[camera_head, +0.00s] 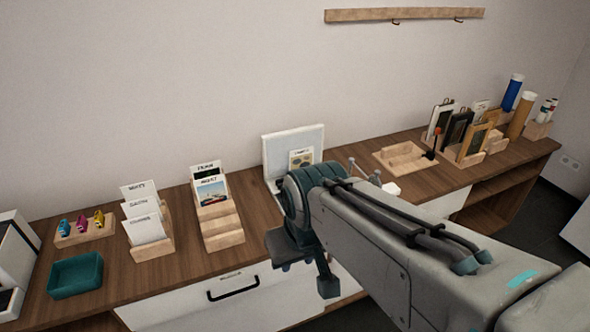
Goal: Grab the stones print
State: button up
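Several labelled print cards are in view, but the labels are too small for me to tell surely which is the stones print. Two cards stand in a stepped wooden rack (222,228); the front card (211,190) has a blue and pale picture. Another card (301,158), with a yellowish picture, stands against an upright white panel (280,150) behind my wrist. My gripper (306,267) hangs in front of the counter's front edge, right of the rack and apart from it. My arm hides part of the white panel's base. I see nothing held, but the fingers are unclear.
The wooden counter (180,262) carries a teal tray (75,275), a holder with white cards (146,228) and a rack of small coloured items (84,228) at left. Framed pictures (471,140) and tubes (522,115) stand at right. A drawer handle (233,290) juts out in front.

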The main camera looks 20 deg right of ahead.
aim_at(297, 159)
jog(key=k, duration=0.75)
jog(key=z, duration=0.8)
jog(key=i, duration=0.65)
jog(key=z, duration=0.85)
jog(key=i, duration=0.65)
jog(key=u, duration=0.55)
jog(key=i, duration=0.75)
jog(key=u, duration=0.65)
